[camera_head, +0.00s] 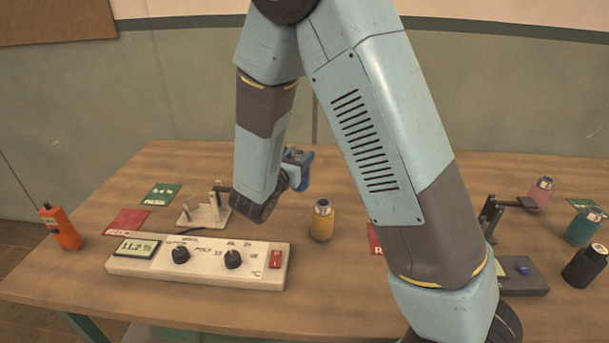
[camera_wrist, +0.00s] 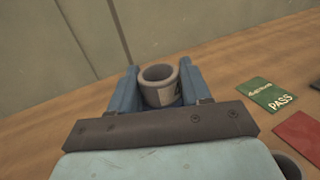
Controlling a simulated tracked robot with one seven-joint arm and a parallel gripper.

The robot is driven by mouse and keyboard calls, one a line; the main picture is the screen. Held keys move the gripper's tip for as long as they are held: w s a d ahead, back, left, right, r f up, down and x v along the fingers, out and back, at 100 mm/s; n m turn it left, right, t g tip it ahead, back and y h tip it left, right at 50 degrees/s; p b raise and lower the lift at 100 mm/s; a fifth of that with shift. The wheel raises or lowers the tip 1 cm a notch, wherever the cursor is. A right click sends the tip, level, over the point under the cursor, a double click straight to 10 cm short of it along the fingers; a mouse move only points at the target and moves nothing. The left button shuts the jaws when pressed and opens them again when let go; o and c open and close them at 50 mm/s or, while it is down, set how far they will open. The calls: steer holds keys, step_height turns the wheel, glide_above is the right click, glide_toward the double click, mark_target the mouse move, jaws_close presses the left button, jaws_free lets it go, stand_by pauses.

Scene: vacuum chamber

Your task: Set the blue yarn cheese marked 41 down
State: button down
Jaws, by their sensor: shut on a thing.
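My gripper (camera_wrist: 160,88) is shut on a hollow-topped cylinder, the yarn cheese (camera_wrist: 161,75), which stands roughly upright between the two blue fingers in the wrist view. A dark marking shows on its side, but I cannot read the number. In the head view my gripper (camera_head: 298,158) is partly hidden behind my forearm, and a bit of the blue yarn cheese (camera_head: 304,177) shows at its right edge. It is over the back middle of the wooden table (camera_head: 340,160). I cannot tell whether its base touches the wood.
A yellow cheese (camera_head: 322,222) stands just in front. A white meter box (camera_head: 200,262), a small stand (camera_head: 203,210), an orange tool (camera_head: 62,228), green (camera_head: 162,194) and red (camera_head: 128,222) cards lie left.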

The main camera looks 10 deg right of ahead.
steer(key=w+d+f, duration=0.1)
steer(key=w+f, duration=0.2)
steer(key=f, duration=0.5)
steer(key=shift+w+d, duration=0.3)
steer(key=shift+d, duration=0.1)
steer(key=c, duration=0.5)
jaws_free()
steer(key=shift+f, duration=0.1)
steer(key=v, duration=1.2)
